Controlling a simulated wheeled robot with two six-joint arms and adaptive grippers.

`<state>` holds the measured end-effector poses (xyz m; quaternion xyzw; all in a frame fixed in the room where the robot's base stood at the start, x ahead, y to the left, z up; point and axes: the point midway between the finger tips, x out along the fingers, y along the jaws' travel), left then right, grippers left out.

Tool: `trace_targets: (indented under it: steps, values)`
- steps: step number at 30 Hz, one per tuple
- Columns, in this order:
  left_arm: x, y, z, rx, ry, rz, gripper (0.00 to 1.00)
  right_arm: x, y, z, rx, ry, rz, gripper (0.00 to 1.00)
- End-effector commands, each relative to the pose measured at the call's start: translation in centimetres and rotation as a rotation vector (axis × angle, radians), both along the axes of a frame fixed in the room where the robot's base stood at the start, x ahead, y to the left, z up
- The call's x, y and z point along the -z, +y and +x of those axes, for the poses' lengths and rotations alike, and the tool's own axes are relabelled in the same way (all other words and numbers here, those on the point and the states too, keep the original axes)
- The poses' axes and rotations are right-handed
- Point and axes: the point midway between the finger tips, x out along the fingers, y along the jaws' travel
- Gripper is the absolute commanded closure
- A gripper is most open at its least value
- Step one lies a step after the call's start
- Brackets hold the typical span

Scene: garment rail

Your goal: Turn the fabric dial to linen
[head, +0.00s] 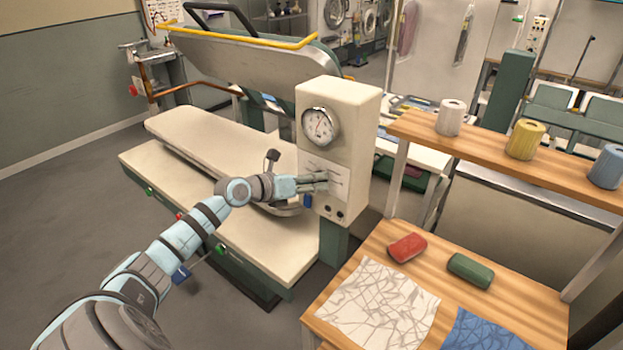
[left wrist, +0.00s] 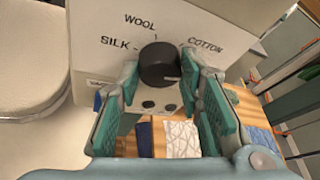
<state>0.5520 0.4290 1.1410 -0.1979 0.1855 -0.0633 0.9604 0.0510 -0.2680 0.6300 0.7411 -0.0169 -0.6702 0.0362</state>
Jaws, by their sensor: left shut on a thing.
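The fabric dial is a round black knob (left wrist: 159,64) on the cream control box (head: 362,120). In the left wrist view the words SILK, WOOL and COTTON run around it from left to right. I see no LINEN word; my fingers cover part of the panel. I cannot tell which mark the dial points to. My left gripper (head: 318,182) reaches the box's front panel, and its teal fingers in the left wrist view (left wrist: 160,72) are closed on the dial from both sides. In the head view the fingers hide the dial. My right gripper is out of view.
A round gauge (head: 320,126) sits above the dial. The pressing board (head: 215,145) lies left of the box, under a raised press lid (head: 245,60). At right, a wooden shelf (head: 480,155) bears thread cones, above a table with a red block (head: 407,247) and a green block (head: 470,270).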

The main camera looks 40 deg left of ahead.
Motion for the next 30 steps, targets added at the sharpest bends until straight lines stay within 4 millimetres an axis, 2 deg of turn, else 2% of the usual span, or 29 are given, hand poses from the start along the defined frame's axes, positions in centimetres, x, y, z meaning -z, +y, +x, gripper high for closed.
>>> trace_targets:
  steps: [9, 24, 25, 28, 30]
  values:
    - [-0.06, -0.08, 0.04, 0.000, -0.001, 0.114, 0.95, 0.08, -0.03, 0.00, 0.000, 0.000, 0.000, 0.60]
    - [-0.09, -0.05, 0.03, -0.001, 0.000, 0.132, 0.95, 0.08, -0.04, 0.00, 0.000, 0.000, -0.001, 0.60]
    - [-0.09, -0.05, 0.03, -0.001, 0.000, 0.132, 0.62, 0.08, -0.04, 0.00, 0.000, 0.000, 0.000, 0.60]
    - [-0.08, -0.04, 0.02, -0.001, 0.000, 0.131, 0.47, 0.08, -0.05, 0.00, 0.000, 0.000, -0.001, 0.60]
    - [-0.08, -0.03, 0.02, -0.002, 0.001, 0.131, 0.47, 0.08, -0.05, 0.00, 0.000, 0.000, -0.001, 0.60]
